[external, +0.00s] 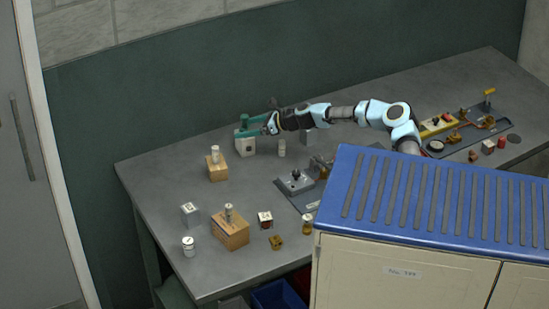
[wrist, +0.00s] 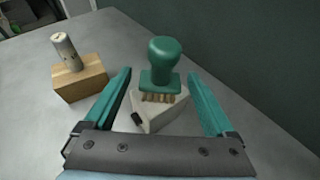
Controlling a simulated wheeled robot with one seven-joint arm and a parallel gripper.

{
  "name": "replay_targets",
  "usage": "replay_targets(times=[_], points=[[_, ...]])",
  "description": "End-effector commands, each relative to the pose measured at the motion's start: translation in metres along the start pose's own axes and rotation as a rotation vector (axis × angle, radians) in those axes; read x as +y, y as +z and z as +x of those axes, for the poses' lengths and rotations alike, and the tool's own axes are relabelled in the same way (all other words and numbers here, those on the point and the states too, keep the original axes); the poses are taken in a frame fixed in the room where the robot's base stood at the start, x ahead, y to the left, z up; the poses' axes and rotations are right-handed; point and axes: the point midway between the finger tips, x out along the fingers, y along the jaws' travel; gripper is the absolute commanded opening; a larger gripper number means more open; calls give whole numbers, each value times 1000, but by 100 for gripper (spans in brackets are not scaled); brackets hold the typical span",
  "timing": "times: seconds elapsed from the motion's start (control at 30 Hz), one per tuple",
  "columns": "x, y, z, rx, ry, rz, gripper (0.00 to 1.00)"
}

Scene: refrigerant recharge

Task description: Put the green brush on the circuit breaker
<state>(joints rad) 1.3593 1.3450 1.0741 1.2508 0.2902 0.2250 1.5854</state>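The green brush (wrist: 163,62) has a round knob handle and tan bristles pointing down. It stands upright on top of the white circuit breaker (wrist: 150,119), which has a dark switch on its side. Both also show in the external view, the brush (external: 244,119) above the breaker (external: 245,147) at the back left of the table. My gripper (wrist: 160,74) is open, with its teal fingers apart on either side of the brush and breaker. I see gaps between the fingers and the brush. In the external view my gripper (external: 252,130) partly covers the brush and breaker.
A wooden block (wrist: 80,80) with a white cylinder (wrist: 66,50) upright on it stands to the left of the breaker. The dark green wall (external: 180,100) is close behind. The grey table (external: 160,185) is bare at left.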

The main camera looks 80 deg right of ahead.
Motion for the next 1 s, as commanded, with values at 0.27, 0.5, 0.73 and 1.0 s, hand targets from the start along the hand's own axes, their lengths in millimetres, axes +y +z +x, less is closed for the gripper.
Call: replay_targets(times=[0.27, 0.5, 0.73, 1.0], points=[[0, 5, -2, 0, 0, -1, 89], [-2, 1, -41, -1, -3, -1, 89], [-1, 0, -88, 0, -2, -2, 89], [0, 2, -118, 0, -1, 0, 89]])
